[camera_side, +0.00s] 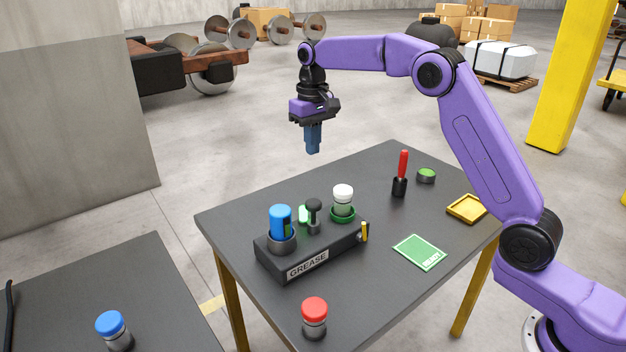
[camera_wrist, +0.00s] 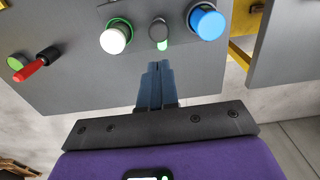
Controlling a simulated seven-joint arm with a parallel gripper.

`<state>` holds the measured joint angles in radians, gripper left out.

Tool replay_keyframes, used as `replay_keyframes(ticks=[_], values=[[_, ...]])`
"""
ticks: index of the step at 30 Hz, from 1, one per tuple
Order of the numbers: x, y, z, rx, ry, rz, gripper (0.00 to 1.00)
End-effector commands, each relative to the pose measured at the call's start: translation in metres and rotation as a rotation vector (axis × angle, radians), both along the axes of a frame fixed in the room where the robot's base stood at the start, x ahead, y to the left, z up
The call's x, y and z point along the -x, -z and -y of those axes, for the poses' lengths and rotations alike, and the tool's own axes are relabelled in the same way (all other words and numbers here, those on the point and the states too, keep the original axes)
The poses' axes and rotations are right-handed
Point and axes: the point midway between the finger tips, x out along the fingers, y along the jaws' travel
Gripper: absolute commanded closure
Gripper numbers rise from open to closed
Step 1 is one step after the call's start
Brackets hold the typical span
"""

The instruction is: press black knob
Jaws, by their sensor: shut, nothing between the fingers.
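The black knob (camera_side: 314,206) stands upright on the dark box labelled GREASE (camera_side: 342,246), between a blue-capped cylinder (camera_side: 281,222) and a white-capped one (camera_side: 343,196). In the wrist view the knob (camera_wrist: 158,30) is just beyond my fingertips, with a green patch beside it. My gripper (camera_side: 313,149) points down with its blue fingers shut and empty. It hangs clear above and behind the box, apart from the knob. In the wrist view the fingers (camera_wrist: 154,68) also show together.
On the table are a red-handled tool (camera_side: 403,165) in a black holder, a green button (camera_side: 426,176), a yellow tray (camera_side: 467,208), a green READY card (camera_side: 419,253) and a red-capped cylinder (camera_side: 314,318). A blue-capped cylinder (camera_side: 112,328) stands on another table. The air around my gripper is free.

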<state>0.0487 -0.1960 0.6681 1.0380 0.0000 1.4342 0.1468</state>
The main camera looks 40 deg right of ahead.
Motion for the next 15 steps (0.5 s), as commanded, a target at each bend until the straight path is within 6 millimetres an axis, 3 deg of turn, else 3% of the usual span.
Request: replay_keyframes(ticks=[10, 15], values=[[0.000, -0.003, 0.000, 0.000, 0.001, -0.002, 1.00], [0.000, 0.007, 0.000, 0.001, 0.001, -0.004, 1.00]])
